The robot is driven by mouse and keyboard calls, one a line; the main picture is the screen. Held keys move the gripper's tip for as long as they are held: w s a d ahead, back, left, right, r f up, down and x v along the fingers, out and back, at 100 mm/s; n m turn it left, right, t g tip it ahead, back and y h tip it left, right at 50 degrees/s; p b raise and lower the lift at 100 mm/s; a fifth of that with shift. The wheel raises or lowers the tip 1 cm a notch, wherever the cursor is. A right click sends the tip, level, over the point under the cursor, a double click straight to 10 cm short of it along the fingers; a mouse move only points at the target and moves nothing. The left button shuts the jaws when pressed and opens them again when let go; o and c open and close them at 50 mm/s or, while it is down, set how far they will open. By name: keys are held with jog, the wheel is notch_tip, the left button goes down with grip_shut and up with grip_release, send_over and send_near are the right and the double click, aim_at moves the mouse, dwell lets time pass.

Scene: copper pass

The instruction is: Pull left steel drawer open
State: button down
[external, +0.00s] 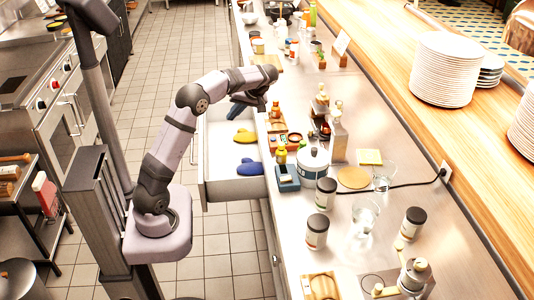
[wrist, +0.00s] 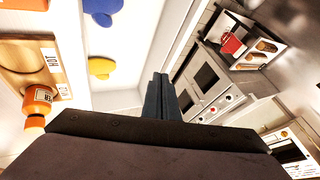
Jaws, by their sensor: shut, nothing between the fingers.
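A steel drawer (external: 222,163) stands pulled out from the counter, its pale inside open to view. The drawer's inside also shows in the wrist view (wrist: 125,72), left of the fingers. My gripper (external: 236,111) is over the far part of the drawer, pointing down and left. In the wrist view its fingers (wrist: 160,95) are together and empty, near the drawer's edge. I cannot tell whether they touch it.
The counter (external: 290,227) beside the drawer is crowded with jars, bottles, a lidded pot (external: 314,162) and a blue holder (external: 288,180).

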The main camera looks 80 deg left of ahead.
jog(key=s+a+f, duration=0.1)
jog(key=f, duration=0.5)
jog(key=s+a+f+p, duration=0.1)
jog(key=s+f, duration=0.1)
jog(key=f, duration=0.4)
jog(key=s+a+f, duration=0.2)
jog(key=f, duration=0.4)
jog(key=shift+s+f+p, duration=0.1)
jog(key=shift+f+p, duration=0.15)
jog(key=shift+p, duration=0.15)
jog(key=s+p, duration=0.1)
jog(key=s, duration=0.2)
jog(key=shift+r, duration=0.1)
jog(key=shift+s, duration=0.45)
